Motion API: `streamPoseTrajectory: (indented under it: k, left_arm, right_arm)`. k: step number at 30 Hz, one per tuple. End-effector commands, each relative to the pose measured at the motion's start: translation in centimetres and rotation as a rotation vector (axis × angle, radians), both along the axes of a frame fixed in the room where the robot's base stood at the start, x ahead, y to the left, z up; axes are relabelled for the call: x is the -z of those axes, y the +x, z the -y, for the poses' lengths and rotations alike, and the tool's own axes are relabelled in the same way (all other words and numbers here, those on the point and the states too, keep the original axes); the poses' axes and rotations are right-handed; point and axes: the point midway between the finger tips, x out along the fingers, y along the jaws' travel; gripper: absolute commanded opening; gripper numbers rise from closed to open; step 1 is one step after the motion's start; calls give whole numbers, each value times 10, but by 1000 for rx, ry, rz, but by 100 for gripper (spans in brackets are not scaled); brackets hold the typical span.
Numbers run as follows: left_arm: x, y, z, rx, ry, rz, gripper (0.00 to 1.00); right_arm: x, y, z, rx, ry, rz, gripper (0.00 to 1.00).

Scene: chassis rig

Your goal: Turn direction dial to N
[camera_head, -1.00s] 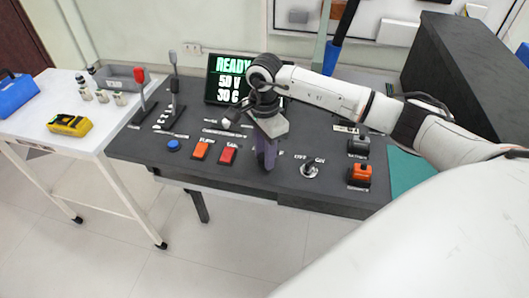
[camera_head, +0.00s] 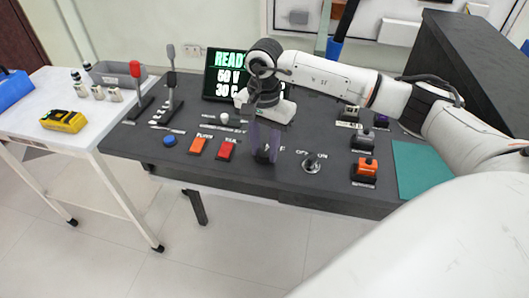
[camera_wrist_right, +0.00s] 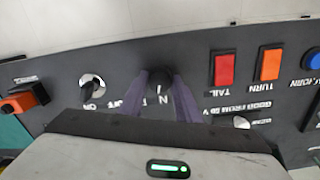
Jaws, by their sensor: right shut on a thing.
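The direction dial (camera_wrist_right: 159,74) is a dark round knob on the dark grey console, with white letters beside it. In the wrist view, an "N" shows between my fingers and other letters are partly covered. My right gripper (camera_wrist_right: 158,78) has purple fingers on both sides of the dial, shut on it. In the head view, my right gripper (camera_head: 265,152) reaches down to the console at the dial, which it mostly hides. The dial's exact pointing direction cannot be told. My left gripper is not in view.
An ON/OFF key switch (camera_head: 311,164) is right of the dial, with an orange-topped switch (camera_head: 365,168) beyond. Red (camera_head: 226,150) and orange (camera_head: 198,147) buttons are left. A screen (camera_head: 224,75) stands behind. Upright levers (camera_head: 172,84) are at the back left.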

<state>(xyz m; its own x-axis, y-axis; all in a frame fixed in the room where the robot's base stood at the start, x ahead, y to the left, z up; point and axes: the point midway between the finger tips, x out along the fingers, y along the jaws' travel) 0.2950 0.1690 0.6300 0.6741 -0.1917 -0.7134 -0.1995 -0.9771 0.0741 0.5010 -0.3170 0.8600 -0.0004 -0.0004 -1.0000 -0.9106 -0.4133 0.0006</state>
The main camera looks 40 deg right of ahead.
Motion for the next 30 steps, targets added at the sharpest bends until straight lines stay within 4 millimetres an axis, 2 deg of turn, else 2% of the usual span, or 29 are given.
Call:
streamPoseTrajectory:
  k: [4, 13, 30]
  left_arm:
    - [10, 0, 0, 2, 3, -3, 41]
    - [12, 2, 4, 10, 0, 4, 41]
    - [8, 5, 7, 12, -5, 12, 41]
  right_arm:
    - [2, 0, -1, -106, 2, 1, 8]
    - [1, 0, 0, -244, 1, 0, 8]
    - [-1, 0, -1, -282, 2, 0, 8]
